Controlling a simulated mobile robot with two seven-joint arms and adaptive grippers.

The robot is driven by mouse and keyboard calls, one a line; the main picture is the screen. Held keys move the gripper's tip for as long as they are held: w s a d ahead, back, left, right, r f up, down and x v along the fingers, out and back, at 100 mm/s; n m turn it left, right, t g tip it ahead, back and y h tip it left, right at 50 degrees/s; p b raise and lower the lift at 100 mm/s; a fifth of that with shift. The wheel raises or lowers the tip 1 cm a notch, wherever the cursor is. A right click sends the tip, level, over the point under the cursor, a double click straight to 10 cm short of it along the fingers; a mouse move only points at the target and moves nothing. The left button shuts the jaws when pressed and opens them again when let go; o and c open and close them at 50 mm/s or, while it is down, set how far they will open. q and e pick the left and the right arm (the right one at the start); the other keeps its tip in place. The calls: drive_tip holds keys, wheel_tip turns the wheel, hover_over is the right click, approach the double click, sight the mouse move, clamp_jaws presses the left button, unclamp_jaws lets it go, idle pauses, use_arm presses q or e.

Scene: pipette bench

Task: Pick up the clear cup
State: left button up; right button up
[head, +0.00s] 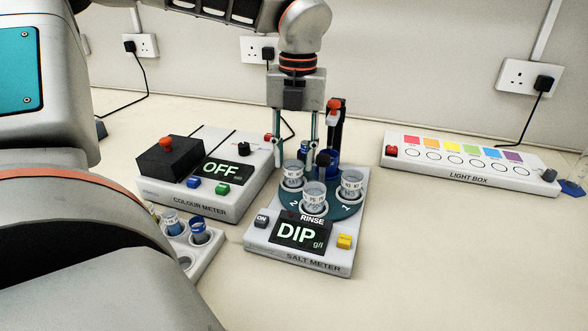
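Several clear-walled cups with white printed bands sit in the round dark-teal holder of the salt meter (318,262): a left cup (293,175), a front cup (314,198) and a right cup (350,186). A clear object with a blue base (574,187) is cut off at the right edge; I cannot tell if it is a cup. My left gripper (296,147) points down behind the left cup, over the back of the salt meter. Its two fingers are apart, and I see nothing clamped between them. My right gripper is not in view.
A dark post with a red top (334,112) stands at the salt meter's back, close to the gripper. The colour meter (205,203) stands left, a tube rack (208,243) front left. The light box (470,166) lies right. The bench at front right is clear.

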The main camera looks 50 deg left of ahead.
use_arm(q)
wheel_tip(320, 180, down, 2)
drive_tip(key=shift+f, duration=0.2)
drive_tip(key=c, duration=0.7)
wheel_tip(320, 180, up, 20)
drive_tip(key=shift+r+p, duration=0.1)
drive_tip(key=shift+p, duration=0.95)
